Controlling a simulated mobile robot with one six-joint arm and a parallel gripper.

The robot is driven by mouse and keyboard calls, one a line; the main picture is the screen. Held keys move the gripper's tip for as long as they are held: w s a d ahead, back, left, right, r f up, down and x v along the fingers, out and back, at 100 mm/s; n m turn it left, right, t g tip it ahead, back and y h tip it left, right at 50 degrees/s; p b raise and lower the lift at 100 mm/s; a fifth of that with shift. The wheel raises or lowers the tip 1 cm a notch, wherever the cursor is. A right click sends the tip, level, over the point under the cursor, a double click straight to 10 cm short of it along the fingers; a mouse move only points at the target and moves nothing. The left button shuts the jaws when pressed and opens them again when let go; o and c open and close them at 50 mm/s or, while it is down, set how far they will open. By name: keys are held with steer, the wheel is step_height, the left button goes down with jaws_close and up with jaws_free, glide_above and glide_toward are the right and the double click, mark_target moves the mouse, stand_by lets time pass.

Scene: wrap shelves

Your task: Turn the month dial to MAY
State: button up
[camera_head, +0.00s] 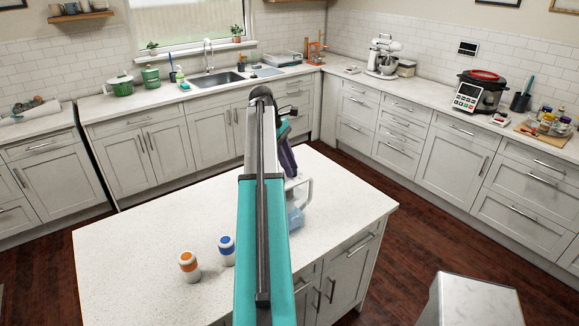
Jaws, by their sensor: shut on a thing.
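A pale blue jug with a white handle (303,193) stands on the island worktop (140,240), partly hidden behind my arm. Only its right side shows. The dark end of my arm with my gripper (291,168) comes down at the top of the jug. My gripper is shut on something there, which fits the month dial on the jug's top. The dial, its lettering and the fingertips are too small or covered to make out, so I cannot read the month.
An orange-banded white container (189,267) and a blue-banded one (227,251) stand on the island, left of my arm. The island is otherwise mostly clear. Counters with a sink (213,79), stand mixer (384,56) and multicooker (481,92) line the walls beyond the floor.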

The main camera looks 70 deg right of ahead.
steer(key=shift+d+m+y, duration=0.15)
steer(key=shift+m+y, duration=0.35)
steer(key=shift+m, duration=0.7)
steer(key=o, duration=1.1)
steer(key=shift+n, duration=0.3)
